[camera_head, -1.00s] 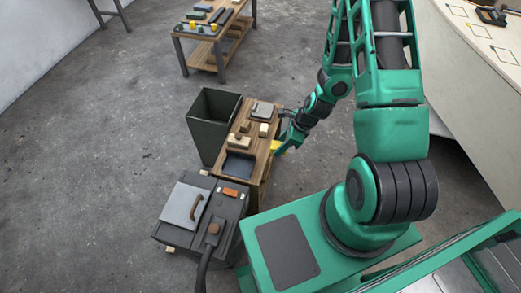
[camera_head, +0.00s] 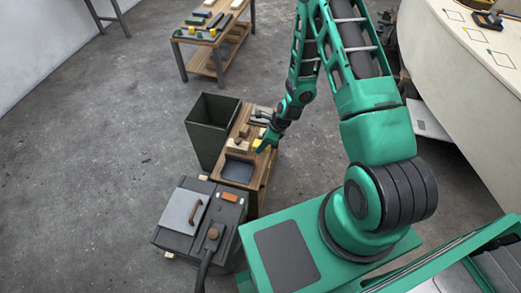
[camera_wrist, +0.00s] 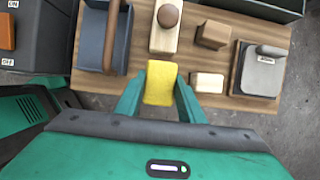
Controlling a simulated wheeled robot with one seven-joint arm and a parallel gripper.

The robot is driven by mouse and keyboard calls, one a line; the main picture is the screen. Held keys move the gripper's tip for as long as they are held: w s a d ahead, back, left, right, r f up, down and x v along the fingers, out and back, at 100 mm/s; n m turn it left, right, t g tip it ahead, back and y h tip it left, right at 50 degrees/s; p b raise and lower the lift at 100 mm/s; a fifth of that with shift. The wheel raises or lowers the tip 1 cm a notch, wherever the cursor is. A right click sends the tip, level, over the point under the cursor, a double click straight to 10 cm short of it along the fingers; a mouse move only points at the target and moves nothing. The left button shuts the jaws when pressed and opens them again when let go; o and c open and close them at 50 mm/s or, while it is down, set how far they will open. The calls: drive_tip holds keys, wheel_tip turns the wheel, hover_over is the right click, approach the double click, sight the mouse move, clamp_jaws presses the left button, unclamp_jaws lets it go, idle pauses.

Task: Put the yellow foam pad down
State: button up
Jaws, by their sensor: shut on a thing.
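The yellow foam pad (camera_wrist: 160,84) is held between the two fingers of my gripper (camera_wrist: 160,98) in the wrist view. In the head view my gripper (camera_head: 266,143) is over the right part of the small wooden bench (camera_head: 231,172), with a bit of the yellow pad (camera_head: 261,145) showing. The wrist view shows the pad at the near edge of the bench top (camera_wrist: 137,60). I cannot tell whether the pad touches the wood.
On the bench are a dark tray (camera_wrist: 92,42), a knobbed wooden block (camera_wrist: 165,38), two small wooden blocks (camera_wrist: 213,35) (camera_wrist: 207,82) and a grey handled tool (camera_wrist: 258,72). A dark green bin (camera_head: 212,125) and a grey machine (camera_head: 195,220) stand beside the bench.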

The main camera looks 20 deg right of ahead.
wheel_tip(320, 180, down, 4)
drive_tip(key=shift+f, duration=0.1)
idle(0.4)
drive_tip(key=o, duration=1.1)
drive_tip(key=v, duration=1.2)
drive_tip(key=shift+r, duration=0.25)
